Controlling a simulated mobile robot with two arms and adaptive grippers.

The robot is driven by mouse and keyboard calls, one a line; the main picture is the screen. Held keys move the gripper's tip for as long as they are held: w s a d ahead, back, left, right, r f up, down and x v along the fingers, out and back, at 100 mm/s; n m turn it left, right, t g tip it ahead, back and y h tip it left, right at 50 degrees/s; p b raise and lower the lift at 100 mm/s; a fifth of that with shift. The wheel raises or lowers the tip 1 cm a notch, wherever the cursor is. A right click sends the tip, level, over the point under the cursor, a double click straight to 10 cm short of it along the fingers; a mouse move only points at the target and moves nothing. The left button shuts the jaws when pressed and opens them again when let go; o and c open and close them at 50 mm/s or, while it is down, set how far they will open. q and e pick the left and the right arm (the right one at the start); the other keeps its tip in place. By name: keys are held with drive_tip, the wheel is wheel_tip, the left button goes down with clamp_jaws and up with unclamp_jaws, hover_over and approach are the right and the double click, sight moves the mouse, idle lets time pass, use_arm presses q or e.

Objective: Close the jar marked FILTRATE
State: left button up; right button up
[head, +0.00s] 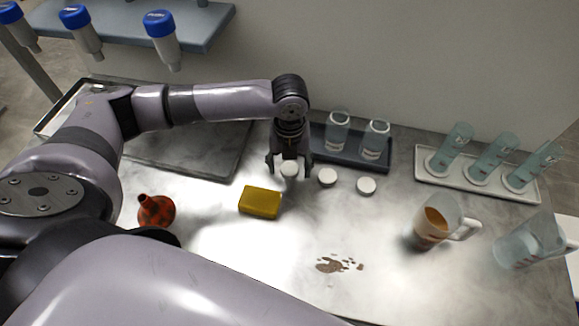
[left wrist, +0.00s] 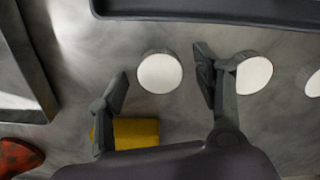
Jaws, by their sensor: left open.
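Two clear glass jars stand upright and uncovered on a dark tray (head: 323,151), the left jar (head: 337,130) and the right jar (head: 375,140). Their markings are too small to read. Three white round lids lie in a row on the bench: a left lid (head: 289,169), a middle lid (head: 327,177) and a right lid (head: 366,185). My left gripper (head: 289,167) is open, pointing down over the left lid. In the left wrist view that lid (left wrist: 160,73) shows between the spread fingers, and the middle lid (left wrist: 255,75) is just outside one finger. My right gripper is not visible.
A yellow sponge (head: 260,202) and a red-black flask (head: 156,211) lie in front. A brown spill (head: 337,264), a beaker of brown liquid (head: 433,226) and a clear pitcher (head: 525,243) are to the right. A white rack (head: 432,183) holds several cylinders.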

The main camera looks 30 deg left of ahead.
sight(290, 168)
use_arm(q)
drive_tip(key=shift+c, duration=0.3)
drive_tip(key=c, duration=0.8)
drive_tip(key=shift+o, duration=0.2)
drive_tip(key=shift+r, duration=0.1)
wheel_tip(290, 168, up, 20)
drive_tip(key=shift+b, duration=0.3)
